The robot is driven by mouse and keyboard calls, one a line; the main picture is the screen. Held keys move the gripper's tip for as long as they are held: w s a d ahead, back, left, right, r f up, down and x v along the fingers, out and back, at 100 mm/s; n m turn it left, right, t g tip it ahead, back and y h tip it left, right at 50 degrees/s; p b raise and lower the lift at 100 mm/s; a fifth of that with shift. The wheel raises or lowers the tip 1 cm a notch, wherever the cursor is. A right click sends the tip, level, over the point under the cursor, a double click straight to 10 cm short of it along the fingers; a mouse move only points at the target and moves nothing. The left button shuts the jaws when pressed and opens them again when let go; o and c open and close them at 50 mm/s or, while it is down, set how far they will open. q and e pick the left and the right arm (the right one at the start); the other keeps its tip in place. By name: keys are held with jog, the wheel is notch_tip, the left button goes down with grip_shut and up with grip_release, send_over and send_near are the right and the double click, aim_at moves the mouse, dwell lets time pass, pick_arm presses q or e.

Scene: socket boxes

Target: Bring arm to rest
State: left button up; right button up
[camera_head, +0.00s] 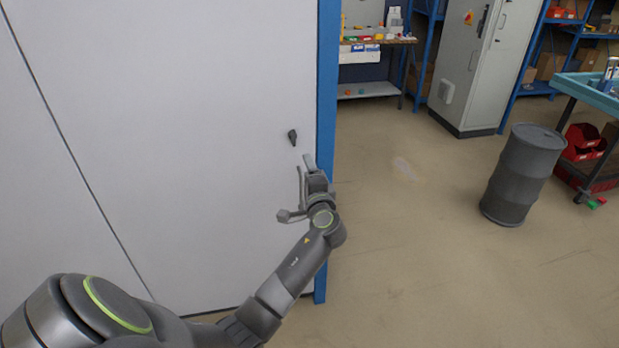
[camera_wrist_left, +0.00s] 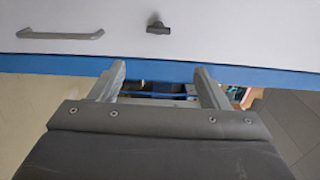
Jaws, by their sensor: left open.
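My left gripper (camera_head: 314,170) is in front of the right edge of a pale grey door or panel (camera_head: 180,120). In the left wrist view the two fingers of my left gripper (camera_wrist_left: 160,84) are spread apart, with nothing between them. They point toward the blue edge strip (camera_wrist_left: 145,69) beside the panel. A grey bar handle (camera_wrist_left: 60,34) is on the panel, apart from the fingers. A small dark knob (camera_head: 293,136) sits above the gripper in the head view; it also shows in the left wrist view (camera_wrist_left: 158,28). My right gripper is not in view.
A blue post (camera_head: 327,80) borders the panel. Beyond it the brown floor (camera_head: 410,250) is largely clear. A dark drum (camera_head: 522,175), a grey cabinet (camera_head: 482,65) and a teal-topped cart (camera_head: 590,92) stand to the right. A workbench (camera_head: 375,41) is at the back.

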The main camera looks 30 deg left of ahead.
pick_arm(q)
jog(key=shift+f, duration=0.15)
dwell(0.4)
jog(key=s+d+f+g+h, duration=0.1)
jog(key=s+f+h, duration=0.2)
jog(key=f, duration=0.9)
jog(key=s+f+g+h, duration=0.2)
jog(key=s+f, duration=0.1)
jog(key=f, duration=0.8)
jog(key=s+d+f+n+g+h, duration=0.1)
jog(key=s+d+f+g+h, duration=0.15)
jog(key=s+f, duration=1.15)
jog(key=s+d+f+n+g+h, duration=0.1)
jog(key=s+d+f+n, duration=0.1)
jog(key=s+f, duration=0.4)
jog(key=s+d+f+n+g+h, duration=0.2)
jog(key=s+f, duration=0.4)
jog(key=s, duration=1.1)
jog(key=s+d+f+n+g+h, duration=0.1)
jog(key=s+f+n, duration=0.3)
jog(key=s, duration=0.8)
notch_tip(320, 180, down, 3)
jog(key=shift+d+r+g+h, duration=0.15)
jog(key=shift+d+g+h, duration=0.2)
jog(key=shift+d+g, duration=0.3)
jog(key=shift+s+a, duration=0.1)
